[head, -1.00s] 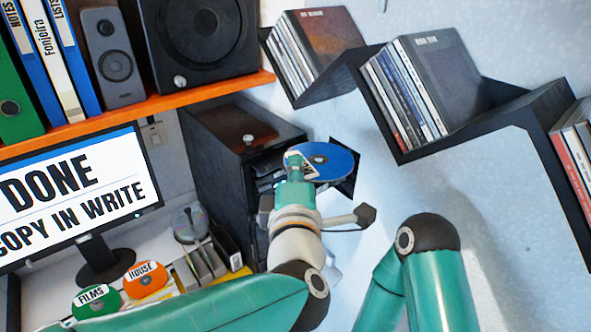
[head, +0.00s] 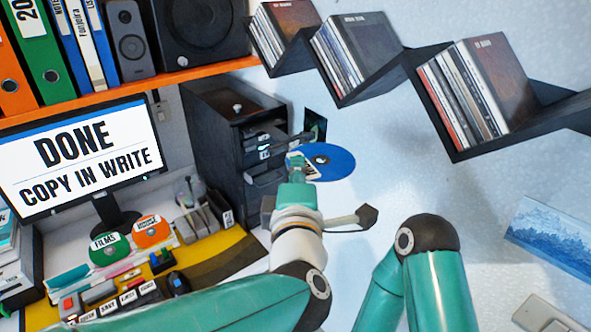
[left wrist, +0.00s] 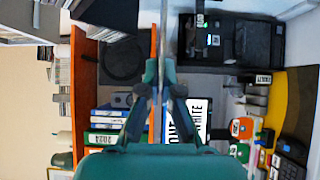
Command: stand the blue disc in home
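My left gripper (head: 297,165) is shut on the rim of the blue disc (head: 335,164), which has a dark centre hole and a white label partly covered by the fingers. It holds the disc in the air, to the right of the black drive tower. In the left wrist view the disc (left wrist: 164,38) is seen nearly edge-on between the fingertips (left wrist: 157,82). I cannot make out a place marked home. My right gripper is not in view.
The black drive tower (head: 215,125) has a tray out. The monitor (head: 80,160) reads "DONE COPY IN WRITE". A zigzag wall shelf (head: 405,65) holds cases. Bare wall lies right of the tower.

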